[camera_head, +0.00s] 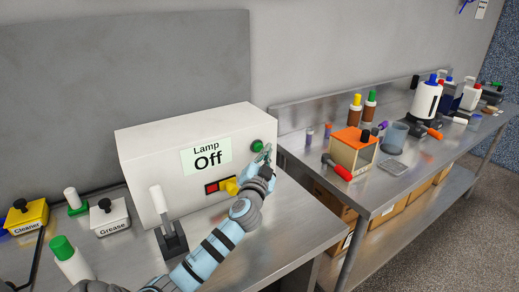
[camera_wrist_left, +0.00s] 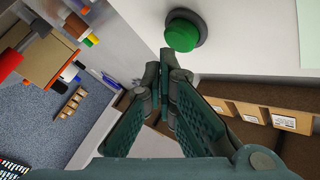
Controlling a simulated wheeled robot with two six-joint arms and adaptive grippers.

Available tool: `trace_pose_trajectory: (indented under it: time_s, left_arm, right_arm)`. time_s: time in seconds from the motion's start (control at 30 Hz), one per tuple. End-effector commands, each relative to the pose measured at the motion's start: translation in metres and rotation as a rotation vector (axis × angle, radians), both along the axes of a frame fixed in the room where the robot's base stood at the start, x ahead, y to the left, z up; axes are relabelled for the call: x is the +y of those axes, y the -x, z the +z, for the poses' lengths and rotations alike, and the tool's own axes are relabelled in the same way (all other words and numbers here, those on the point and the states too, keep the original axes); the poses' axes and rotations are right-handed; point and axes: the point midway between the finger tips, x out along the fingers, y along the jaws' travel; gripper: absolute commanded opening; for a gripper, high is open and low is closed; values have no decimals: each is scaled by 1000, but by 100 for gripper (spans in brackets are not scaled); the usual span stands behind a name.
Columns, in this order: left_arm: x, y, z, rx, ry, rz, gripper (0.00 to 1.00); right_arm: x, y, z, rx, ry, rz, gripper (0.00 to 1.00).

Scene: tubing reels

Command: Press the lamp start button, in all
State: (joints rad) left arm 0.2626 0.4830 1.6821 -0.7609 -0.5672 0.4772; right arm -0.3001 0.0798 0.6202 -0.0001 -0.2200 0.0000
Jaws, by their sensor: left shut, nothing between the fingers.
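The white lamp box (camera_head: 140,150) stands on the steel bench, and its label (camera_head: 206,156) reads "Lamp Off". The round green button (camera_head: 257,146) is at the upper right of its front. It also shows in the left wrist view (camera_wrist_left: 183,31), on a dark ring. My left gripper (camera_head: 266,152) is shut and empty, with its fingertips close beside the button in the head view. In the left wrist view the shut fingertips (camera_wrist_left: 166,68) are just below the button in the picture, with a visible gap. My right gripper is not in view.
A red button (camera_head: 211,188) and a yellow knob (camera_head: 230,185) sit lower on the box front. A white-handled lever (camera_head: 160,200) stands before the box. Green-capped bottle (camera_head: 68,258) and Cleaner and Grease boxes are at left. A second bench with an orange-topped box (camera_head: 353,150) is at right.

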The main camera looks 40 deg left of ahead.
Motion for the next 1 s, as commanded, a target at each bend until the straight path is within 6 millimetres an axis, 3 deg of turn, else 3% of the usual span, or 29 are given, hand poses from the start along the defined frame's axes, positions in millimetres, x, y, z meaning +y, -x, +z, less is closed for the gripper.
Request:
trace_pose_trajectory:
  time_s: [0.23,0.7,1.0]
  left_arm:
    - [-4,2,0,0,1,-1,0]
    - [-46,14,0,0,1,-1,0]
    - [-47,15,0,0,0,0,0]
  right_arm:
    - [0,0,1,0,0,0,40]
    - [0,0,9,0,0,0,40]
    - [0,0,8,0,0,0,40]
